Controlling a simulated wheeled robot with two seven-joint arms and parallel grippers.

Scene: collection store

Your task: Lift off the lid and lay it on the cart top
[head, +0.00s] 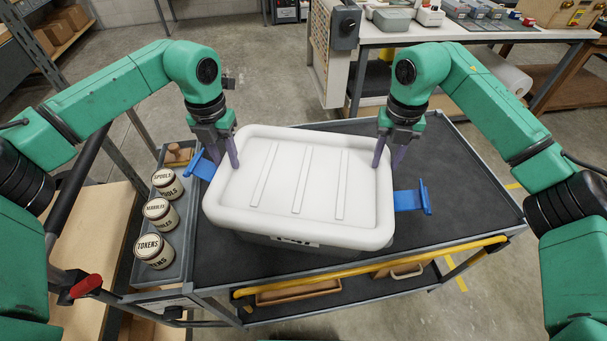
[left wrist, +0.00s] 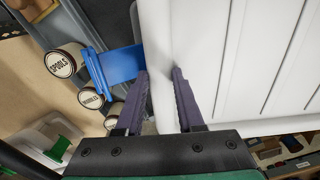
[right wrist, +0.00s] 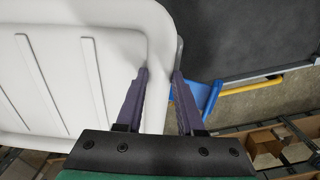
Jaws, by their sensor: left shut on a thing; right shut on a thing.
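The white ribbed lid (head: 300,185) sits over a grey bin (head: 290,241) on the dark cart top (head: 450,190). Blue latches (head: 203,165) and (head: 411,199) stick outward at the bin's left and right sides. My left gripper (head: 232,160) is shut on the lid's left rim near the far corner; the left wrist view shows its fingers (left wrist: 163,100) on both sides of the rim. My right gripper (head: 388,158) is shut on the lid's right rim near the far corner, also seen with fingers astride it in the right wrist view (right wrist: 162,98). Whether lid and bin touch is hard to tell.
Labelled jars (head: 157,213) stand in a grey side tray (head: 178,262) left of the bin. A yellow rail (head: 370,266) runs along the cart's near edge. The cart top is bare to the right of the bin. A workbench (head: 455,36) stands behind.

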